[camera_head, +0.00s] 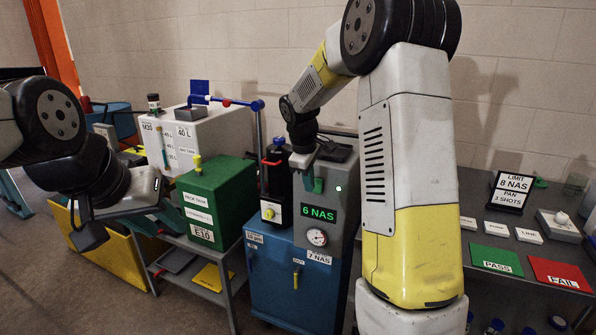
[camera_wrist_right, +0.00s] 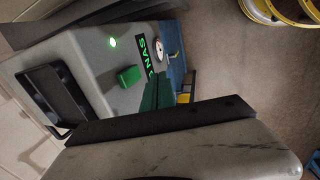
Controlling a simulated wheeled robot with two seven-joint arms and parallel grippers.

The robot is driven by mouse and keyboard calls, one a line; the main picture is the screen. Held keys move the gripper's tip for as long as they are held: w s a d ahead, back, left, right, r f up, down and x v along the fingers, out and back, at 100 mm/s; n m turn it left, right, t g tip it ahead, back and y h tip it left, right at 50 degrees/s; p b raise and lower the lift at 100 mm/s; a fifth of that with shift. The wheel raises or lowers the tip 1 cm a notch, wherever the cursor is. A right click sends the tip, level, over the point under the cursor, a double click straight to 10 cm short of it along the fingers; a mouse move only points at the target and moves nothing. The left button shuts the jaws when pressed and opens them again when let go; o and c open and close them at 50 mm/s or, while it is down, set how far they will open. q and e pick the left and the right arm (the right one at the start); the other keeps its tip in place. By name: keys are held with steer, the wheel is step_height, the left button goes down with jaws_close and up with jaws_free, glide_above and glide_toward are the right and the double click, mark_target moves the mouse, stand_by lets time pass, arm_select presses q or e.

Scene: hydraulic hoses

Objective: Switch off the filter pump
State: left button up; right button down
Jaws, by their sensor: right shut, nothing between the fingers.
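The filter unit is a blue cabinet (camera_head: 272,285) with a grey box (camera_head: 340,210) on its top right. The box carries a lit display (camera_head: 318,214) reading "6 NAS", a round gauge (camera_head: 317,237) and a glowing green lamp (camera_head: 338,188). A green rocker or button (camera_wrist_right: 128,75) sits on the box face near the lamp. It also shows in the head view (camera_head: 319,185), beside my right gripper (camera_head: 307,184). My right gripper (camera_wrist_right: 166,94) is shut and empty, its tips close to the face; contact cannot be told. My left gripper (camera_head: 88,238) hangs at the left, its opening unclear.
A black filter housing (camera_head: 275,180) stands left of the box. A green tank (camera_head: 215,200) and a white 40 L tank (camera_head: 185,140) are further left. A bench at right holds PASS (camera_head: 497,261) and FAIL (camera_head: 560,274) mats and a limit sign (camera_head: 511,191).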

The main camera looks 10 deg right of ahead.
mark_target(317, 192)
steer(key=shift+w+d+f, duration=0.65)
steer(key=shift+w+f, duration=0.2)
steer(key=shift+w, duration=0.15)
steer(key=shift+w+d+f, duration=0.65)
steer(key=shift+w+f, duration=0.15)
steer(key=shift+w, duration=0.15)
steer(key=shift+w+d+f, duration=0.15)
steer(key=shift+w+f, duration=0.05)
steer(key=shift+f, duration=0.1)
steer(key=shift+r, duration=0.85)
